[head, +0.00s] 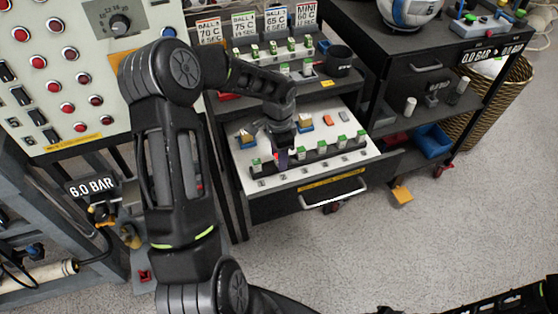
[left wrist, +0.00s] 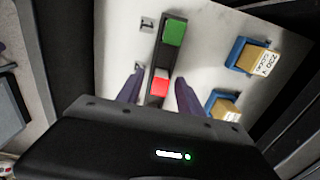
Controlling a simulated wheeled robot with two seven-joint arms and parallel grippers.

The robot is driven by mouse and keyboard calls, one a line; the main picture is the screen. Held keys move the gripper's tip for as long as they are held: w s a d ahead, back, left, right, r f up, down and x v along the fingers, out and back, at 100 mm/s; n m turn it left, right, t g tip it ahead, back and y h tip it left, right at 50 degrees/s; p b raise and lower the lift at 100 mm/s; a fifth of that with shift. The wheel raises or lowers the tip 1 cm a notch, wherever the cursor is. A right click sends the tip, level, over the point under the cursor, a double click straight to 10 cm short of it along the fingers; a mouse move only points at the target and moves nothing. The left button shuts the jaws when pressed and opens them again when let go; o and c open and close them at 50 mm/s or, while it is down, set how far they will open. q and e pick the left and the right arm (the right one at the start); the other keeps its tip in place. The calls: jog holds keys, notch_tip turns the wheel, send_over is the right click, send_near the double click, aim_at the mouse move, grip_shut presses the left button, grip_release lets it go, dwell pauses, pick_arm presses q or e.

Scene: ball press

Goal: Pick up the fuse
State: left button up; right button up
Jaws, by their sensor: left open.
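A black fuse strip (head: 318,156) lies across the open drawer's white panel and holds several green-topped fuses (head: 324,147). In the left wrist view, a red-topped fuse (left wrist: 160,86) sits upright in the strip, with a green-topped fuse (left wrist: 174,33) farther along it. My left gripper (head: 283,156) points down over the left part of the strip. In the left wrist view its purple fingers (left wrist: 159,80) are open, one on each side of the red-topped fuse, with visible gaps. The red-topped fuse is hidden by the gripper in the head view.
Blue-and-tan blocks (left wrist: 258,57) stand beside the strip on the panel. The drawer handle (head: 334,193) faces the open floor. A shelf with more fuses and a black cup (head: 339,60) is behind. A control panel (head: 60,75) stands at left.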

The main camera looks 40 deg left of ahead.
pick_arm(q)
jog(key=shift+c, duration=0.4)
grip_shut()
dwell(0.4)
